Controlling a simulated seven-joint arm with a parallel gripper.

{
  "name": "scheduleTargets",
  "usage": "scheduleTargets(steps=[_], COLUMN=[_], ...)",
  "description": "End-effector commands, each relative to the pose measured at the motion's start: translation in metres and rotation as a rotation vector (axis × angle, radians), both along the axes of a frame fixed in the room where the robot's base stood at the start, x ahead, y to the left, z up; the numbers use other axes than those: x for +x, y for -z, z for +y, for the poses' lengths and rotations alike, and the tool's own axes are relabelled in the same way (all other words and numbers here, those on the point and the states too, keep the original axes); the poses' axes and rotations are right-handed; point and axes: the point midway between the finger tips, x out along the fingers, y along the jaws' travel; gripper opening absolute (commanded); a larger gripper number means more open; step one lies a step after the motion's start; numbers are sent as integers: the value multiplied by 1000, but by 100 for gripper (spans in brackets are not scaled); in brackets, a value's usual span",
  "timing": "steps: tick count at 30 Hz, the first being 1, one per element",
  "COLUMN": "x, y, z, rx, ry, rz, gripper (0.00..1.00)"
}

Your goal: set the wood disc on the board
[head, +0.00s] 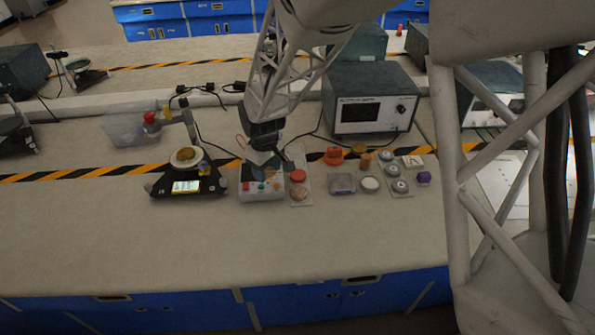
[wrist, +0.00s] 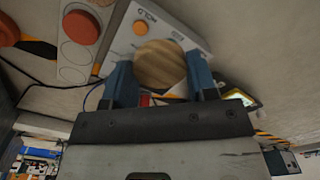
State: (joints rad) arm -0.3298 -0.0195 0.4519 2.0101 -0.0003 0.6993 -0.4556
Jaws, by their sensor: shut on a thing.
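My gripper (wrist: 160,80) is shut on the wood disc (wrist: 160,62), a round, pale brown piece with visible grain, held between two blue fingers. In the head view my gripper (head: 264,172) hangs over the button box (head: 262,196); the disc cannot be made out there. The board, a pale narrow strip (head: 307,167), lies just right of the box.
A scale (head: 185,188) with a loaded dish stands left of the box. Right of the board are an orange-red piece (head: 334,155), a clear box (head: 342,184), a white disc (head: 369,184) and other small parts. An instrument (head: 370,98) stands behind. The bench front is clear.

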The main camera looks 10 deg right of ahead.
Motion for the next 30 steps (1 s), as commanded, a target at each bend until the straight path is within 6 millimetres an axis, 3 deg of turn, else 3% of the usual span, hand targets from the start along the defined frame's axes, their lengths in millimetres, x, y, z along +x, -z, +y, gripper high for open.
scheduleTargets(steps=[9, 15, 21, 30], x=[-7, -13, -17, -18], y=[24, 35, 40, 41], z=[-71, -102, -116, -118], rx=[0, 0, 0, 0], ry=[5, 3, 1, 0], rz=[1, 0, 0, 0], gripper=[30, 30, 30, 30])
